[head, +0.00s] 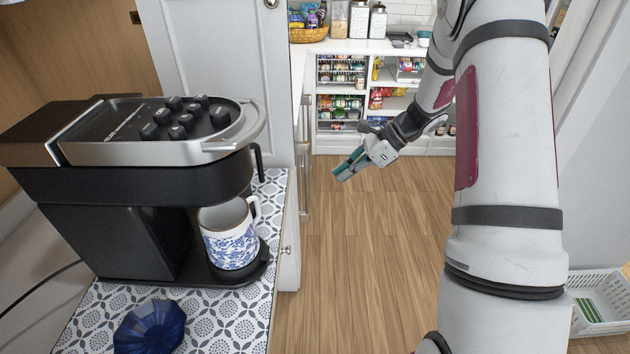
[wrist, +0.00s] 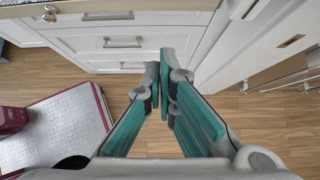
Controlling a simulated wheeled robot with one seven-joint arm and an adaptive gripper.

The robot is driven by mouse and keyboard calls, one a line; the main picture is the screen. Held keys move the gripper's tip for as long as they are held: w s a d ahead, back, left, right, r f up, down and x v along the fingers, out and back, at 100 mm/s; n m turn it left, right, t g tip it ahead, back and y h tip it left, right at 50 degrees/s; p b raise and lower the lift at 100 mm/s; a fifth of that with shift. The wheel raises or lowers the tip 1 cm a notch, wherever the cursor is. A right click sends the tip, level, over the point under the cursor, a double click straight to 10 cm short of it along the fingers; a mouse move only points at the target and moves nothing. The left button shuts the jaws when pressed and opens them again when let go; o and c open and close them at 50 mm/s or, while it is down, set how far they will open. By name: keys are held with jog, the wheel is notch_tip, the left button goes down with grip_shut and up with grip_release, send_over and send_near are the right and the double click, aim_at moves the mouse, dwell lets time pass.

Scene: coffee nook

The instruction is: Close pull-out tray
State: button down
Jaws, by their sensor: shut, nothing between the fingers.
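A surface with a blue-and-white patterned top (head: 215,318) stands at the left in the head view. It may be the pull-out tray, but I cannot tell for sure or see how far out it is. A black and silver coffee machine (head: 110,190) and a blue-flowered mug (head: 230,240) stand on it. My gripper (head: 346,172) has teal fingers, is shut and empty, and hangs in free air over the floor, right of and beyond the patterned surface. In the wrist view my gripper (wrist: 162,72) points towards white drawer fronts (wrist: 115,42) with bar handles, apart from them.
A dark blue fluted bowl (head: 149,327) sits at the patterned surface's front. A tall white cabinet door (head: 215,60) stands behind the machine. Pantry shelves (head: 340,95) line the back, and a white basket (head: 600,300) is at the lower right. The wooden floor (head: 365,250) between is clear.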

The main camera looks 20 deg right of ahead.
jog(key=a+r+b+x, duration=0.2)
jog(key=x, duration=1)
jog(key=shift+w+a, duration=0.2)
jog(key=shift+w, duration=0.15)
jog(key=shift+a+f, duration=0.1)
jog(key=w+a+b, duration=0.2)
jog(key=w+a, duration=0.2)
jog(key=a, duration=0.7)
jog(key=w+a+b, duration=0.3)
jog(key=w+a, duration=0.2)
jog(key=a, duration=0.6)
jog(key=w+a+b, duration=0.2)
jog(key=w+a, duration=0.2)
jog(key=a, duration=0.7)
jog(key=shift+w+b, duration=0.3)
jog(key=shift+w, duration=0.1)
jog(key=shift+w+a, duration=0.2)
jog(key=shift+a, duration=0.3)
jog(key=shift+a, duration=0.1)
